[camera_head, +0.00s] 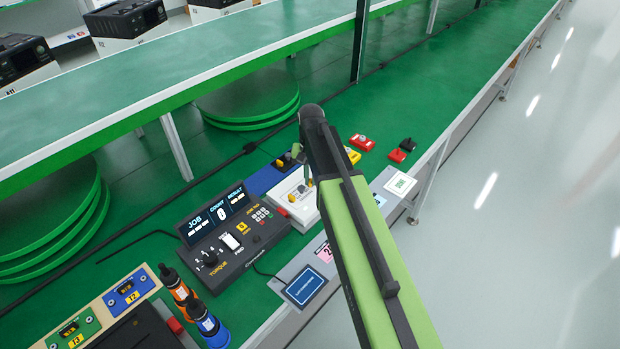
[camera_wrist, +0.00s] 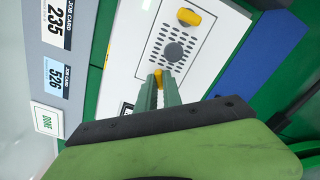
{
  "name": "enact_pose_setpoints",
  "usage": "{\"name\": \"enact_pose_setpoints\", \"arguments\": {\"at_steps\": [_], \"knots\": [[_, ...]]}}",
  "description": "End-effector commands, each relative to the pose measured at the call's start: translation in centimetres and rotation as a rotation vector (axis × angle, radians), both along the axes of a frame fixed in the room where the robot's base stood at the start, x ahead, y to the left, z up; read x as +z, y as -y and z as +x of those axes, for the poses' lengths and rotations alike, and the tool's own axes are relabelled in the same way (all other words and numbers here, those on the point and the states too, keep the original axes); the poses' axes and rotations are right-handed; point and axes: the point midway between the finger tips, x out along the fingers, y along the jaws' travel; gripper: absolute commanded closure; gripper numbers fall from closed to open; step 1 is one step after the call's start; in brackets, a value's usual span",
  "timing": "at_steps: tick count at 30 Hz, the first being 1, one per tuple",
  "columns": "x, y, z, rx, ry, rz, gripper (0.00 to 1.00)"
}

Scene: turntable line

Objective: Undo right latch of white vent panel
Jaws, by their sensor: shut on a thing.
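The white vent panel (camera_wrist: 202,60) has a patch of dark vent holes and two yellow latches. The right latch (camera_wrist: 158,76) is between the tips of my gripper (camera_wrist: 158,86), which is shut on it. The fingers hide part of this latch.
A torque controller (camera_head: 232,236) stands left of the panel, with orange and blue screwdrivers (camera_head: 205,322) nearer. Red and yellow blocks (camera_head: 362,142) lie beyond on the green bench. Job cards (camera_wrist: 58,75) and a DONE card (camera_wrist: 46,119) line the ledge. A blue mat (camera_wrist: 262,52) lies beside the panel.

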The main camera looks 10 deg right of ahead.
Motion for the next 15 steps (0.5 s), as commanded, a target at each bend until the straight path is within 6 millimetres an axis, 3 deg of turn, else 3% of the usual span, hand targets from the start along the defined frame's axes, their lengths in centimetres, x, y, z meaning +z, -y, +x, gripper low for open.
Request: {"name": "enact_pose_setpoints", "arguments": {"at_steps": [15], "knots": [[-0.05, -0.02, -0.26, 0.486, -0.007, 0.001, 1.0]]}}
